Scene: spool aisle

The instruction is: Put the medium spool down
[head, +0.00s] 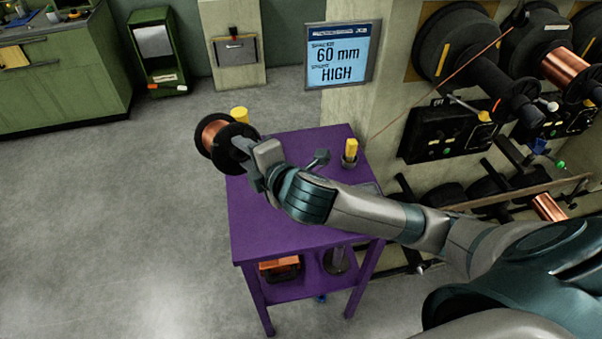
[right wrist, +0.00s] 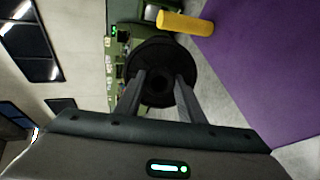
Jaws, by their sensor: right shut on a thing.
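The medium spool (head: 214,134), with black flanges and copper wire, is held by my right gripper (head: 246,148). It hangs over the left edge of the purple table (head: 290,220), lying on its side with its axis roughly level. In the right wrist view, the spool's black flange (right wrist: 160,62) faces me between the two fingers of the right gripper (right wrist: 162,92). The fingers hide part of it. I cannot tell how high above the tabletop the spool is. My left gripper is not in view.
A yellow cylinder (head: 240,114) shows behind the spool, and it also appears in the right wrist view (right wrist: 186,23). Another yellow piece (head: 350,147) stands at the table's right. Large spools (head: 455,48) are at right. Floor on the left is clear.

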